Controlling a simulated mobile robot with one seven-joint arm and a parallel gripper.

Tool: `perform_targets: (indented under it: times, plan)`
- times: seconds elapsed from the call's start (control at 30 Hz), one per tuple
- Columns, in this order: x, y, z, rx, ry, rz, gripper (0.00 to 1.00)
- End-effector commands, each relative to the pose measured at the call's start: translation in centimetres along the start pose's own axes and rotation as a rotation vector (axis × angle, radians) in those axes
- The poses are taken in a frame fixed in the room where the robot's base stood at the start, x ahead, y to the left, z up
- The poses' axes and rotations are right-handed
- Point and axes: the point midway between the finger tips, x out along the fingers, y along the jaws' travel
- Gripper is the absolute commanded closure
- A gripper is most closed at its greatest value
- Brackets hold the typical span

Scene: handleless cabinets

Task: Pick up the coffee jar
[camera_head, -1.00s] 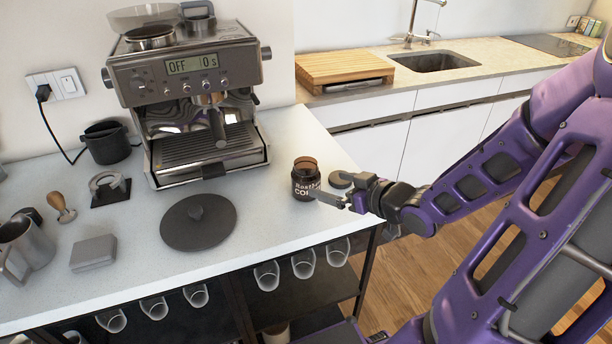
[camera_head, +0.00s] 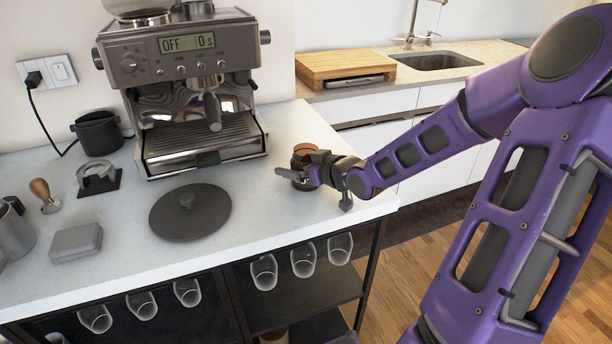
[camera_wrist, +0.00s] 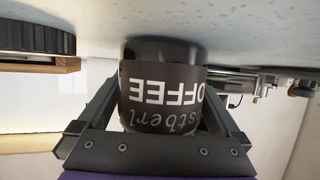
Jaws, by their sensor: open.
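My gripper (camera_wrist: 160,118) is open, with one finger on each side of the jar. I cannot tell whether the fingers touch it.
The espresso machine (camera_head: 195,90) stands at the back left of the jar. A dark round disc (camera_head: 190,213) lies left of my gripper. The counter's front edge is close to my arm.

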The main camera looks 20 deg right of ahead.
Motion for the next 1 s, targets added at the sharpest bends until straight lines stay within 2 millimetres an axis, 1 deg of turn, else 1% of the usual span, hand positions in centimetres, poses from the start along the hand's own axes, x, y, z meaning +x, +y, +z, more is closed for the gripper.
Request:
perform_targets:
  times: [0.17,0.2,0.27,0.3,0.37,0.4,0.7,0.9,1.0]
  plan:
    - [0.03,0.03,-0.06,0.0,0.0,0.001,0.0]
    - [0.03,0.03,-0.06,0.0,0.0,0.001,0.02]
    - [0.02,0.03,-0.06,0.0,0.0,0.001,0.13]
    - [0.02,0.04,-0.05,0.0,0.0,0.001,0.2]
    - [0.01,0.03,-0.05,0.0,0.0,0.001,0.31]
    - [0.01,0.04,-0.05,0.0,0.0,0.001,0.38]
    - [0.0,0.04,-0.04,0.0,0.0,0.001,0.91]
    - [-0.02,0.05,-0.18,-0.001,0.001,0.001,0.91]
    - [-0.33,0.07,-0.92,-0.003,0.002,0.002,0.91]
